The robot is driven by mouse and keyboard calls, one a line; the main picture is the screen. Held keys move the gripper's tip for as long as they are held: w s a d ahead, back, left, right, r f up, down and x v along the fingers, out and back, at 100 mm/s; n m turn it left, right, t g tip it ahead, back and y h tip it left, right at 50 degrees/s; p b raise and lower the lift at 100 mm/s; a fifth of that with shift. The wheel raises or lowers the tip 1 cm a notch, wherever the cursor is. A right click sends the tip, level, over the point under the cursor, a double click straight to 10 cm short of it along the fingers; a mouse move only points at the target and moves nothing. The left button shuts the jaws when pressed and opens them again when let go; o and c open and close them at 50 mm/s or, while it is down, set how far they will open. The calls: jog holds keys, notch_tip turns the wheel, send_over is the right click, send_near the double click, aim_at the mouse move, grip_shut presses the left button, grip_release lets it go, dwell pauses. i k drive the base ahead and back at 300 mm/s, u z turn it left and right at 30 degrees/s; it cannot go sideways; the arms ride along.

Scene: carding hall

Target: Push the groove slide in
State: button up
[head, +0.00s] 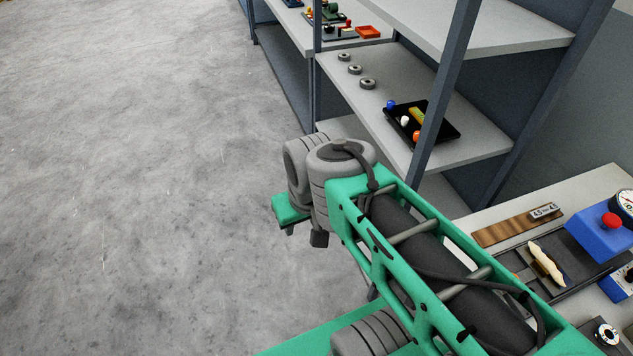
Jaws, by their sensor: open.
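On the bench at the lower right, a dark grooved fixture (518,264) carries a cream, spindle-shaped piece (547,264) lying lengthwise on it. I cannot tell for sure which part is the groove slide or how far in it sits. My green arm crosses in front of the bench and hides part of the fixture's near side. My gripper does not show; only arm links and joints are visible, well to the left of the fixture.
Beside the fixture are a brown wooden strip (505,230), a small counter (545,211) and a blue box with a red button (611,221). Shelving behind holds a black tray (446,131) and several grey rings (367,84). The floor (130,180) at left is clear.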

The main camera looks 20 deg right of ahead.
aim_at(535, 270)
jog(key=z, duration=2.45)
jog(key=k, duration=0.2)
jog(key=z, duration=0.15)
